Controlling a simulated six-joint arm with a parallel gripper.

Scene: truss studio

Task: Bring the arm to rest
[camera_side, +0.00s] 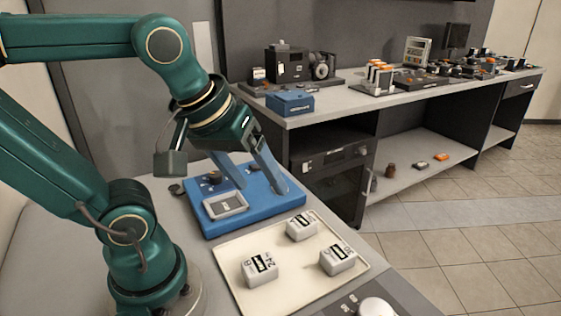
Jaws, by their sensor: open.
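My gripper (248,176) points down over the blue fixture (225,224) on the table, with its two blue-grey fingers spread apart. I see nothing held between the fingers. The fingertips are close to the fixture's top; I cannot tell whether they touch it. The fixture has a grey framed recess at its front and a dark knob at its back left. My arm, in green, reaches in from the left, bent at the elbow.
A cream tray (228,262) in front of the fixture holds three grey labelled blocks, one of them at the left (260,270). A white round knob (376,307) is at the front edge. A bench (400,97) with equipment stands behind.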

